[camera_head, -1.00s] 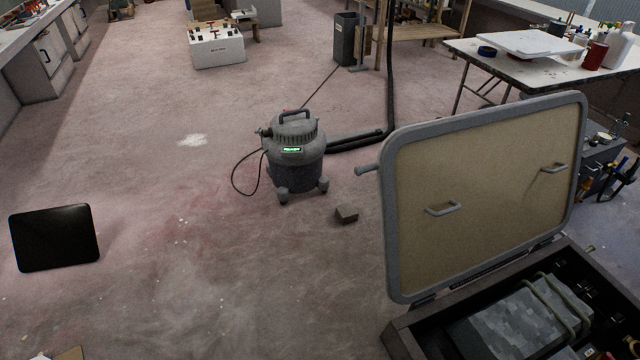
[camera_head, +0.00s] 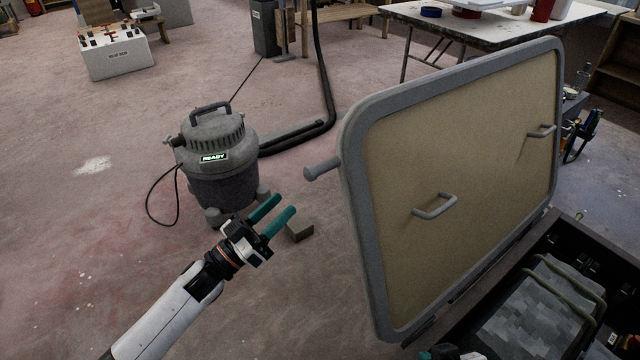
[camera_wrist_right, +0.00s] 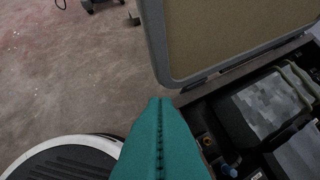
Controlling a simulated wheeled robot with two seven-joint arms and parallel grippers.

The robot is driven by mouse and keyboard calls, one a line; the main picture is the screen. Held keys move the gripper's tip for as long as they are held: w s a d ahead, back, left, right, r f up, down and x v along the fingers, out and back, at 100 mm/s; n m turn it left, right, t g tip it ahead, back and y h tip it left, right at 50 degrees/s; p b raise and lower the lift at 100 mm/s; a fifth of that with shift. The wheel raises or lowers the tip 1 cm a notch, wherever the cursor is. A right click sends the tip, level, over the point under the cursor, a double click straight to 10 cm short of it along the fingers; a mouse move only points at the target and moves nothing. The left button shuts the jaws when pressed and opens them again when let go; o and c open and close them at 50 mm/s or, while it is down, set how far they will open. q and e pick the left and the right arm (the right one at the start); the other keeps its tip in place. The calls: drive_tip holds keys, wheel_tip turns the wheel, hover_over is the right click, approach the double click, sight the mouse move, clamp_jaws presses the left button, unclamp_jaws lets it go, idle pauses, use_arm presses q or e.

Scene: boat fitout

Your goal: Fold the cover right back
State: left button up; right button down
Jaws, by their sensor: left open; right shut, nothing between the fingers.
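The cover (camera_head: 470,150) is a tan panel with a grey rim, standing raised on the far edge of the dark box (camera_head: 535,240). Two small grey handles (camera_head: 435,206) are on its tan face, and a grey peg (camera_head: 322,169) sticks out from its left edge. My left gripper (camera_head: 278,211) is open and empty, left of the cover and apart from it. My right gripper (camera_wrist_right: 160,105) is shut and empty in the right wrist view, near the box's corner and below the cover's lower edge (camera_wrist_right: 215,72). In the head view only a small part of it may show at the bottom edge.
Inside the box lies a grey patterned bundle with straps (camera_head: 545,300). A grey vacuum (camera_head: 215,160) with a hose stands on the floor to the left, with a small block (camera_head: 299,232) near it. A worktable (camera_head: 480,35) stands behind the cover.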

sight(319, 169)
use_arm(q)
drive_tip(key=b+x, duration=0.1)
drive_tip(key=x, duration=0.9)
drive_tip(key=shift+w+d+r, duration=0.15)
drive_tip(key=shift+d+r, duration=0.1)
drive_tip(key=shift+d, duration=0.05)
drive_tip(key=shift+w+d+r, duration=0.25)
drive_tip(key=shift+w+d, duration=0.15)
drive_tip(key=shift+d, duration=0.05)
use_arm(e)
drive_tip(key=w+a+r+t+y, duration=0.1)
drive_tip(key=w+a+r+t, duration=0.1)
drive_tip(key=w, duration=0.3)
drive_tip(key=shift+r+t, duration=0.8)
drive_tip(key=shift+t, duration=0.1)
drive_tip(key=shift+w, duration=0.1)
use_arm(q)
clamp_jaws()
